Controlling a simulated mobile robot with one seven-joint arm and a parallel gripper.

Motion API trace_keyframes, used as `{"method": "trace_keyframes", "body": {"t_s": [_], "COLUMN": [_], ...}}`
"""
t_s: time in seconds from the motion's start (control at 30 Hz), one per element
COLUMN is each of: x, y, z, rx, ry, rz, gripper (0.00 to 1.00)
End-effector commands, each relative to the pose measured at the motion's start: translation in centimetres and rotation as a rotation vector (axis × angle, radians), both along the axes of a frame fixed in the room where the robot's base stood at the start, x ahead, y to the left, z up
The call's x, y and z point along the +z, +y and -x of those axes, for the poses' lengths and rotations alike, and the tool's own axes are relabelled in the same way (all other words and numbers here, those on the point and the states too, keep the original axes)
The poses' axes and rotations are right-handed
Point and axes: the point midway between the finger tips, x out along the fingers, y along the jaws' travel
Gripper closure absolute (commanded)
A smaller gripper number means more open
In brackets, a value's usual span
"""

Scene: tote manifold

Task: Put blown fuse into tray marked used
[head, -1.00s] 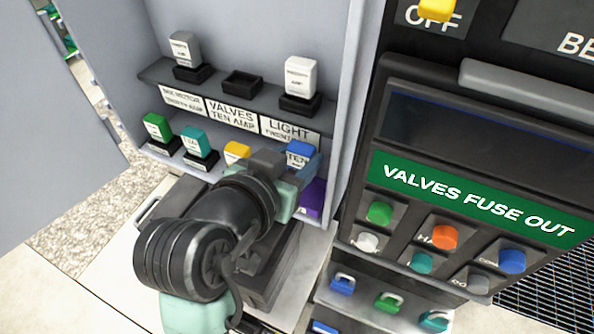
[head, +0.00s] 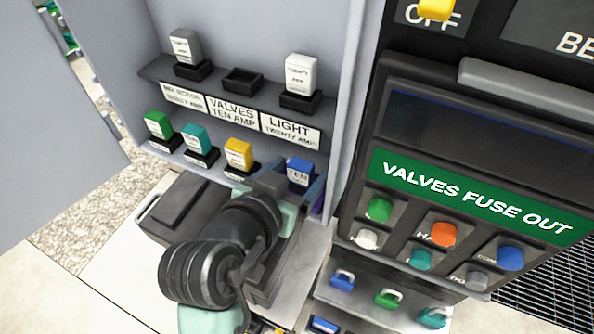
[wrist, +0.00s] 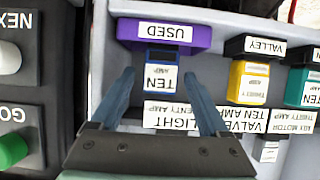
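The blue fuse (head: 300,172), with a white TEN AMP label, stands at the right end of the lower row. It also shows in the wrist view (wrist: 162,78), upright, at the purple tray marked USED (wrist: 190,34). Its lower end is hidden behind the tray's labelled front. My gripper (wrist: 163,85) is open. Its two blue-grey fingers are on either side of the fuse, with a gap on both sides. In the head view my gripper (head: 292,195) hides most of the tray. The VALVES TEN AMP socket (head: 241,80) on the upper shelf is empty.
Green (head: 158,124), teal (head: 195,138) and yellow (head: 239,153) fuses stand left of the blue one. The panel (head: 478,200) at right reads VALVES FUSE OUT. The cabinet wall (head: 345,90) is close to my gripper.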

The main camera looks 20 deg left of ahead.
Motion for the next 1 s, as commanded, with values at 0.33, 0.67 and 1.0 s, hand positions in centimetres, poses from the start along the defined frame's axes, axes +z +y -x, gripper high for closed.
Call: {"method": "trace_keyframes", "body": {"t_s": [0.33, 0.67, 1.0], "x": [0.6, 4.0, 5.5], "y": [0.1, 0.2, 0.3], "z": [0.7, 6.4, 9.5], "rx": [0.002, 0.001, 0.0], "ry": [-0.003, 0.005, 0.003], "rz": [-0.001, 0.005, 0.003], "gripper": [0.21, 0.21, 0.21]}}
